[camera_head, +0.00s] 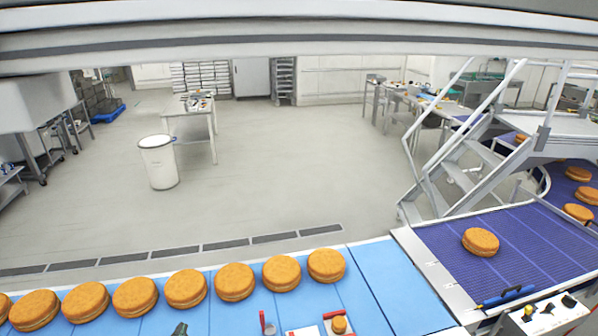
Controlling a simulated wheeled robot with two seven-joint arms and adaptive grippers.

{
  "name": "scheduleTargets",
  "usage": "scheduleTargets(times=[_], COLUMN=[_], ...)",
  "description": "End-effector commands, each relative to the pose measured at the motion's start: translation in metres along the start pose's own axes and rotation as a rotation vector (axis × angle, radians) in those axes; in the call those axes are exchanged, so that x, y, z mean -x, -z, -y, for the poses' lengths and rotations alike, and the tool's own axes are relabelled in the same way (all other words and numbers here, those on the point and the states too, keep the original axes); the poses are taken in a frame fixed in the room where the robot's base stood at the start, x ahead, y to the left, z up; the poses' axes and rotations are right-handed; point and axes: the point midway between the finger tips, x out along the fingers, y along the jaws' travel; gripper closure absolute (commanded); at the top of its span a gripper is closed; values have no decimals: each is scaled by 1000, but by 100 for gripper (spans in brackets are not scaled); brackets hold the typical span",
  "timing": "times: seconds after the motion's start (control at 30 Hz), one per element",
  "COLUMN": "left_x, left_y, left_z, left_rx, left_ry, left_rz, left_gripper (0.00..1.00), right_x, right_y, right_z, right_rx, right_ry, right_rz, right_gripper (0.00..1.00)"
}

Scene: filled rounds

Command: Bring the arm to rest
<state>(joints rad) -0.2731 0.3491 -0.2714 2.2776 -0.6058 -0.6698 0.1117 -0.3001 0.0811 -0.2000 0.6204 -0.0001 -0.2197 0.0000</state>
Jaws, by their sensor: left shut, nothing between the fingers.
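My left gripper (180,329) shows only as a small dark tip at the bottom edge of the head view. It is shut and empty, just in front of the row of filled rounds (186,288) on the blue belt (405,285). The rest of the left arm is out of the picture. My right gripper is not in view.
A red-handled item (268,325) and a red-and-white tray (350,300) with a small round lie at the front of the belt. A purple conveyor (520,260) carries more rounds at right, beside metal stairs (455,165). A white bin (158,165) stands on open floor.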

Motion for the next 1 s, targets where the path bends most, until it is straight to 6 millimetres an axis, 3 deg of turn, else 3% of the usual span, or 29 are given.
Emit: scheduleTargets(times=[0.03, 0.1, 0.2, 0.3, 0.5, 0.77, 1.0], left_x=[11, 29, 64, 99, 160, 230, 203], left_y=[-36, -82, -139, -176, -215, -236, -296], left_z=[-4, -14, -36, -58, -94, -130, -185], left_rx=[67, 146, 245, 315, 409, 490, 478], left_ry=[-19, -55, -121, -188, -307, -450, -465], left_rz=[116, 272, 477, 635, 852, 1053, 1064], left_gripper=[100, 100, 100, 100, 100, 100, 100], right_x=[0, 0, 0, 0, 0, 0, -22], right_y=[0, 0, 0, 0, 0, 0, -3], right_z=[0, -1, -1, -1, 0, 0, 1], right_rx=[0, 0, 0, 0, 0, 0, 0], right_ry=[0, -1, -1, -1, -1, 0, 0], right_rz=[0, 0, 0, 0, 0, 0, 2], right_gripper=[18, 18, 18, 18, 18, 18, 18])
